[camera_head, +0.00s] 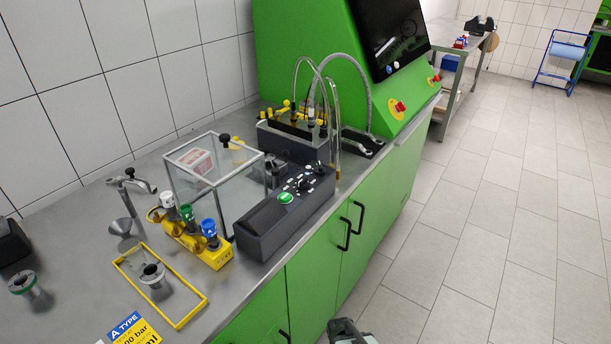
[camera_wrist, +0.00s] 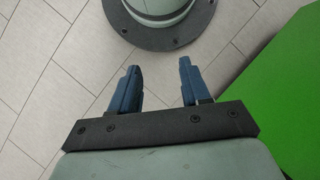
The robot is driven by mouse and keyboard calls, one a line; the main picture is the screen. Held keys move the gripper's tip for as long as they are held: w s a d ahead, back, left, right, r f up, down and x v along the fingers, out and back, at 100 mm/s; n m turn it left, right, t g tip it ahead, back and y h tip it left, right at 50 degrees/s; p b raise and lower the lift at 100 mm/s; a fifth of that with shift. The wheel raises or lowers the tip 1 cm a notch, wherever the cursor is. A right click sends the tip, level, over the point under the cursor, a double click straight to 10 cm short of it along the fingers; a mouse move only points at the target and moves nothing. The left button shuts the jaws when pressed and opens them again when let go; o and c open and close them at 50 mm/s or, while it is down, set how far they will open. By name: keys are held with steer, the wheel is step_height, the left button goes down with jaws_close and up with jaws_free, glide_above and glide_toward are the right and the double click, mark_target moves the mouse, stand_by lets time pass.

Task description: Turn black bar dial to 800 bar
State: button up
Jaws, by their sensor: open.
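The black dial (camera_head: 303,185) sits on the sloped top of a dark grey control box (camera_head: 268,229) on the bench, in the head view. White marks surround it; their numbers are too small to read, so I cannot tell its setting. A second black knob (camera_head: 318,167) stands farther back on the same box. My gripper (camera_wrist: 158,78) is open and empty in the wrist view, its two blue fingers apart above the tiled floor. The dial is not in the wrist view. In the head view part of my arm shows at the bottom edge, in front of the green cabinet, well away from the dial.
A clear glass box (camera_head: 213,180) stands behind the control box. A yellow valve block (camera_head: 205,246) with white, green and blue knobs stands left of it. Curved hoses (camera_head: 337,115) rise behind the dial. Green cabinet doors with black handles (camera_head: 345,234) face the clear floor.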

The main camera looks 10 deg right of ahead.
steer(key=shift+o, duration=1.4)
steer(key=w+d+r+n+t, duration=0.1)
steer(key=w+r+n+t, duration=0.1)
steer(key=w+r, duration=1)
steer(key=w, duration=0.2)
steer(key=shift+w+d+r+n, duration=0.2)
steer(key=shift+w+n, duration=0.2)
steer(key=n+t+y, duration=0.3)
steer(key=n+t, duration=0.2)
steer(key=t, duration=0.2)
glide_toward(304, 179)
steer(key=shift+x, duration=4.05)
steer(key=c, duration=1)
